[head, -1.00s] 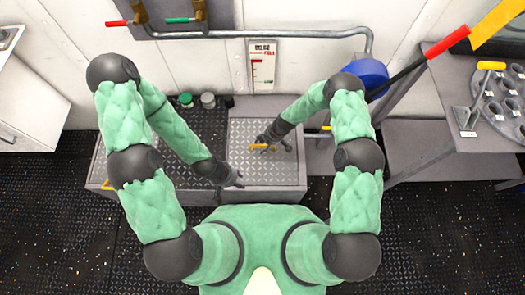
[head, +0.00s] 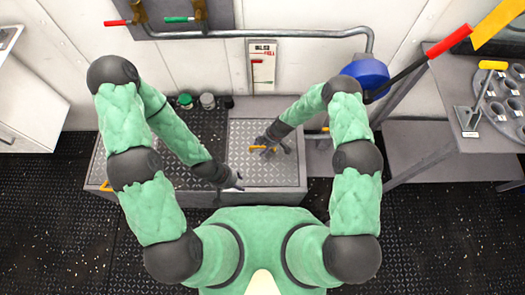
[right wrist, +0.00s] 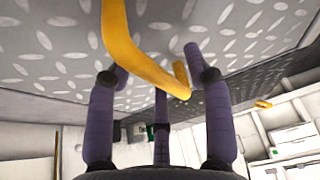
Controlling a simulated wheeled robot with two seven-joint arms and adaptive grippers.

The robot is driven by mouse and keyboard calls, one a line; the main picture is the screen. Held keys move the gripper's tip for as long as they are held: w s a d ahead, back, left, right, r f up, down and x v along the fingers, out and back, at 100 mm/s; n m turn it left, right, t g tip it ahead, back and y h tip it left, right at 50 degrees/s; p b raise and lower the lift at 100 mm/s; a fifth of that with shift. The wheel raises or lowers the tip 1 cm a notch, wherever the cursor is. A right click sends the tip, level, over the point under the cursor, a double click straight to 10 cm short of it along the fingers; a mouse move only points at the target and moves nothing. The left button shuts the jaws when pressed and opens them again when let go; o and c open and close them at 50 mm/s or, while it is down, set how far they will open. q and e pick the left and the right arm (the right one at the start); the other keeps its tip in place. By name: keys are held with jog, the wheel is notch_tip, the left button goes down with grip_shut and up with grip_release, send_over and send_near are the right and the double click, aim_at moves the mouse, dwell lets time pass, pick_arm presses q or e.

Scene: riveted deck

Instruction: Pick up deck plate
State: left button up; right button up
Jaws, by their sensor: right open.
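The deck plate (head: 254,174) is a grey diamond-tread panel with a yellow handle (head: 262,149) on its top. It lies on the right part of the low grey bench in the head view. My right gripper (head: 279,146) is at the handle with its fingers apart. In the right wrist view the plate (right wrist: 55,50) fills the top, and the yellow handle (right wrist: 138,55) crosses between the open fingers (right wrist: 155,75). I cannot tell whether they touch it. My left gripper (head: 236,183) hovers at the plate's left front edge; its finger opening is too small to read.
A dark textured surface (head: 205,130) is left of the plate, with green- and grey-lidded jars (head: 207,101) behind. A blue round part (head: 367,74) and pipe are at the back wall. A side table (head: 445,110) stands right. The dark floor (head: 60,220) is clear at left.

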jog(key=shift+f, duration=0.15)
dwell(0.5)
grip_shut()
